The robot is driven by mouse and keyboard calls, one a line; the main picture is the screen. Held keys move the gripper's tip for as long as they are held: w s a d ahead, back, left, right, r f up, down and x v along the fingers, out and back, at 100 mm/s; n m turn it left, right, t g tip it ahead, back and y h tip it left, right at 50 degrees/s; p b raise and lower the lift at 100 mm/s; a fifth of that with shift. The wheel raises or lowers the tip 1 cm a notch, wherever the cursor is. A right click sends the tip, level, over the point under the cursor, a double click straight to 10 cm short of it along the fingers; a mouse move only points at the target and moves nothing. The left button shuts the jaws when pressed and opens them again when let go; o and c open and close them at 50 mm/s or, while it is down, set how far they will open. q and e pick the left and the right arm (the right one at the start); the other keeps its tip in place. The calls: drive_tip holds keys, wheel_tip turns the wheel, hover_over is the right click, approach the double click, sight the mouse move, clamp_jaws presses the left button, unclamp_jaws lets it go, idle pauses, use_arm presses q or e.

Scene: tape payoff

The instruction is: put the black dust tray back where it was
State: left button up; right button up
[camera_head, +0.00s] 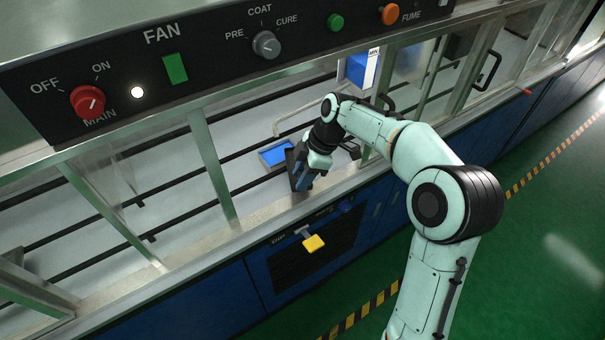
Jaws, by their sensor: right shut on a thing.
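My right gripper (301,180) reaches in from the right, over the machine's metal front ledge, pointing down. It is shut on a dark thing that looks like the black dust tray (291,164). Only a narrow black part of the tray shows beside the fingers; the rest is hidden behind the gripper. I cannot tell whether the tray touches the ledge. My left gripper is not in view.
A tray with a blue inside (275,154) lies just behind the gripper, to the left. Metal window frames (209,165) stand along the opening. The control panel (215,55) runs above.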

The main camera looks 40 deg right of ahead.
drive_tip(key=shift+f+b, duration=0.3)
drive_tip(key=shift+f, duration=0.15)
drive_tip(key=o, duration=1)
drive_tip(key=shift+o, duration=0.2)
drive_tip(key=shift+r, duration=0.15)
drive_tip(key=shift+r+p, duration=0.3)
drive_tip(key=shift+p, duration=0.05)
drive_tip(key=p+v, duration=0.1)
drive_tip(key=v, duration=0.7)
drive_tip(key=shift+a, duration=0.1)
